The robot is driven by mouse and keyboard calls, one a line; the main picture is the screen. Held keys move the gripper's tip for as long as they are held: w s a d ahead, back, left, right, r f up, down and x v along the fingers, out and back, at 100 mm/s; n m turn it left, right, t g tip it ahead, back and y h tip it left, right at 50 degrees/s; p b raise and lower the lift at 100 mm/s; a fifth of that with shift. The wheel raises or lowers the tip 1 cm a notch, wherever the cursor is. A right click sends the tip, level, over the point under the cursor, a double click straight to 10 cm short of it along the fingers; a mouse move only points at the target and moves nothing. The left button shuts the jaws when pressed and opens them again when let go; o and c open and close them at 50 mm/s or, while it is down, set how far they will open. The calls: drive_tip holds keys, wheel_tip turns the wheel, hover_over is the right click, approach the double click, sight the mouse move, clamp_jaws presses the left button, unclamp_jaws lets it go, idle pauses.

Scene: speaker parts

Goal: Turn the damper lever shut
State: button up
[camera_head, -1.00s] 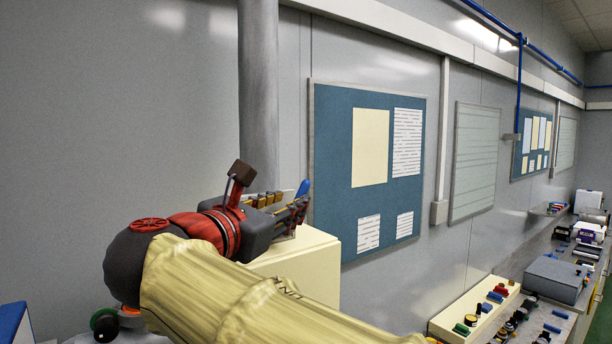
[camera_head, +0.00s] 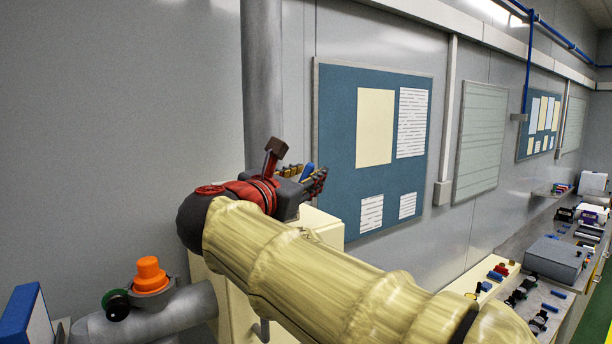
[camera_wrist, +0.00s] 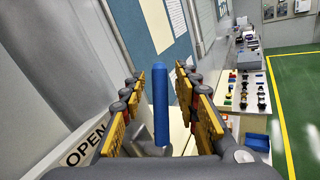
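The damper lever (camera_wrist: 160,104) has a blue upright handle. In the wrist view it stands between the two fingers of my gripper (camera_wrist: 158,90), with a visible gap on each side. The gripper is open, its yellow-and-black fingers apart. In the head view my gripper (camera_head: 310,181) is beside the grey duct, and only a small blue piece of the lever (camera_head: 308,170) shows. A white label reading OPEN (camera_wrist: 86,146) is at lower left in the wrist view. The lever's lower end is mostly hidden by the gripper.
A vertical grey duct (camera_head: 262,85) runs up the wall behind my gripper. A cream box (camera_head: 325,226) stands below it. An orange cap (camera_head: 150,272) sits on a grey pipe at lower left. A bench (camera_head: 548,268) with parts lies to the right.

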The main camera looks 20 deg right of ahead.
drive_tip(key=shift+c, duration=1.1)
clamp_jaws()
